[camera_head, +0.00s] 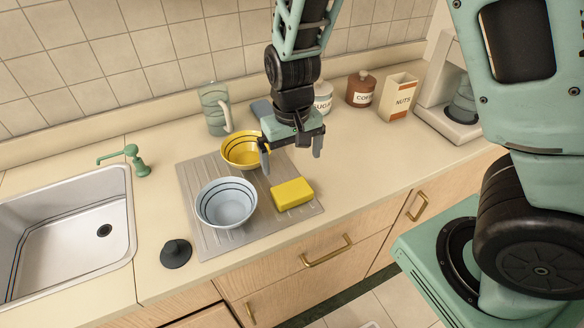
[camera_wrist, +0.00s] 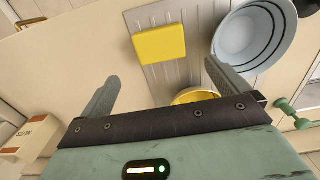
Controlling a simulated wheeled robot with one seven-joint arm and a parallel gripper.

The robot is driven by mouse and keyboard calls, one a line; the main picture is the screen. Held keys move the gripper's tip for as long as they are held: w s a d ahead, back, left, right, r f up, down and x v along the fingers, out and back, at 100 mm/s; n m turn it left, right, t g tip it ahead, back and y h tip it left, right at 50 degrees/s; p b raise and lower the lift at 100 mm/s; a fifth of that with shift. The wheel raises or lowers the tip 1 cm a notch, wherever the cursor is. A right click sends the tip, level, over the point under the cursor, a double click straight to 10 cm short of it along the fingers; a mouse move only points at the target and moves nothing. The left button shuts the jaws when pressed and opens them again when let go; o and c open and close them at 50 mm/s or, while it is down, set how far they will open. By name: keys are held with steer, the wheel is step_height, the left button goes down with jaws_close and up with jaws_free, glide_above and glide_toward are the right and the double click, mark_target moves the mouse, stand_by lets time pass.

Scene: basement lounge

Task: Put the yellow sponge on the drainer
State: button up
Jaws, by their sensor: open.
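The yellow sponge (camera_head: 292,193) lies flat on the right front part of the grey ribbed drainer (camera_head: 198,183). In the wrist view the sponge (camera_wrist: 159,44) rests on the drainer (camera_wrist: 186,78) and nothing touches it. My gripper (camera_head: 292,150) is open and empty, above the counter at the drainer's right back edge, up and behind the sponge. In the wrist view my gripper's fingers (camera_wrist: 163,80) are spread wide, with the sponge beyond them.
A pale blue bowl (camera_head: 226,204) and a yellow bowl (camera_head: 243,150) stand on the drainer. The sink (camera_head: 60,235) is at left, a black stopper (camera_head: 176,252) in front. A pitcher (camera_head: 214,108), a coffee canister (camera_head: 361,88) and a nuts box (camera_head: 398,97) stand behind. Counter right of the drainer is clear.

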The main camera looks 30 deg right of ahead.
steer(key=s+a+r+n, duration=0.3)
steer(key=s+r+n, duration=0.1)
steer(key=s, duration=0.5)
steer(key=s+a+r+n, duration=0.3)
steer(key=s+r, duration=0.4)
steer(key=s, duration=0.3)
steer(key=shift+s+a+r+n+y, duration=0.2)
steer(key=shift+a+r+n+y, duration=0.15)
steer(key=shift+a, duration=0.35)
steer(key=shift+f, duration=0.15)
step_height(320, 180, down, 3)
steer(key=b, duration=0.3)
steer(key=shift+r, duration=0.2)
